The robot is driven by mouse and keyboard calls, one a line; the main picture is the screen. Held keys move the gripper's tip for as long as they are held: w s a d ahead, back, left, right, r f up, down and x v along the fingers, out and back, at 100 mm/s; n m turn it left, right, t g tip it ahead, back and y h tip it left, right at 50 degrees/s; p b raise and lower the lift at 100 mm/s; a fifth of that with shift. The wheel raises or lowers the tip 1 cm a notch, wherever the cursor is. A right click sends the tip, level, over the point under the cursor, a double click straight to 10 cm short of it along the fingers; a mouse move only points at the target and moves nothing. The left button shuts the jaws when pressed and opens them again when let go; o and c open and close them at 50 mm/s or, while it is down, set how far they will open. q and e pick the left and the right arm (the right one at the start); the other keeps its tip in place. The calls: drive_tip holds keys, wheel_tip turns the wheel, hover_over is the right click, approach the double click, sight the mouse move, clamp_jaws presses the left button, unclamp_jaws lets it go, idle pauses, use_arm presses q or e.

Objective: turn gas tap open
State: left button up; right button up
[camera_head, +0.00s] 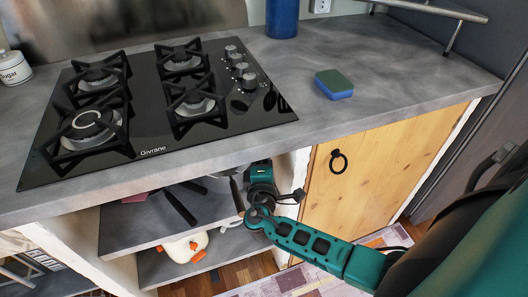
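I cannot make out a separate gas tap; the area under the counter is partly hidden by my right arm. The black gas hob (165,100) on the counter has several round grey knobs (240,68) along its right side. My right arm comes in from the right and bends up at the shelf opening below the counter's front edge. My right gripper (262,178) is there, left of the wooden door; its fingers are not clear enough to tell open from shut. My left gripper is out of view.
A wooden cabinet door (375,170) with a black ring handle (338,162) is beside my arm. The shelf (130,222) holds dark-handled utensils (180,206); a white jug-like item (184,247) sits lower. A green-and-blue sponge (334,84) and blue canister (282,18) stand on the counter (390,70).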

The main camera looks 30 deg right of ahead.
drive_tip(key=shift+c, duration=0.3)
clamp_jaws()
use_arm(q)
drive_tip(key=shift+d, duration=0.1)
